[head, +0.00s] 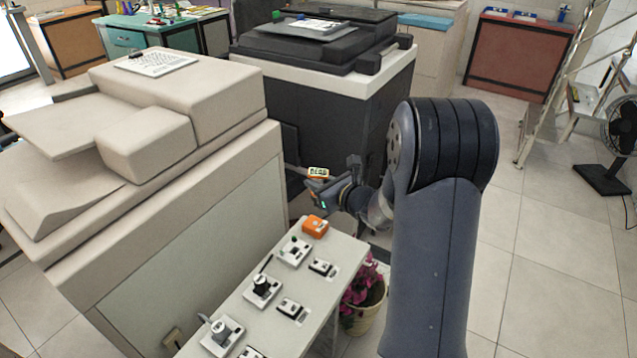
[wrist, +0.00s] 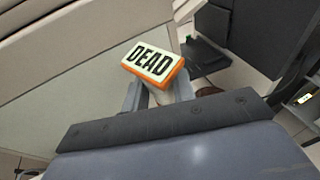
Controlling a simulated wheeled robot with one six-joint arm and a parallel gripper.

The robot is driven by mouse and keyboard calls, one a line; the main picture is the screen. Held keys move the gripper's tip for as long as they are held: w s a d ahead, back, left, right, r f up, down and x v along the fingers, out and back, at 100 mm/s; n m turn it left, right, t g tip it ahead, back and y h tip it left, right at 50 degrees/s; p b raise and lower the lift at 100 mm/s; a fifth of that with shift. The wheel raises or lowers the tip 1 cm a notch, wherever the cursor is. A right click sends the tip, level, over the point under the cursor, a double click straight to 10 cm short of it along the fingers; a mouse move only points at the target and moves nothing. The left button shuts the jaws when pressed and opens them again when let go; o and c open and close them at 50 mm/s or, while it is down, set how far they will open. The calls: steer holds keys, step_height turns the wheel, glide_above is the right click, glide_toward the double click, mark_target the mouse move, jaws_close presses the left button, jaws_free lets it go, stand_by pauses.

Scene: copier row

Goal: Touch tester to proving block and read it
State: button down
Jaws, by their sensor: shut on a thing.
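The tester (wrist: 154,62) is a flat orange-edged block with a pale face that reads "DEAD" in the wrist view. It also shows small in the head view (head: 318,172). My gripper (wrist: 160,92) is shut on it, with one finger on each side; in the head view my gripper (head: 318,184) is above the far end of the narrow table. A small orange box (head: 315,226), which looks like the proving block, sits on that end of the table. The tester appears apart from it, higher up. The tester's lower end is hidden in the wrist view.
The narrow pale table (head: 247,318) carries several small white-and-black devices in rows. A large beige copier (head: 190,215) stands close on its left. A dark copier (head: 325,95) stands behind my gripper. A potted pink plant (head: 362,300) is beside the table. Open floor lies to the right.

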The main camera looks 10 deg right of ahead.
step_height(320, 180, down, 7)
steer(key=b, duration=0.7)
steer(key=shift+r, duration=0.2)
steer(key=shift+f+b, duration=0.15)
steer(key=shift+b, duration=0.35)
stand_by(0.6)
steer(key=shift+r+p, duration=1.9)
steer(key=shift+r, duration=1.2)
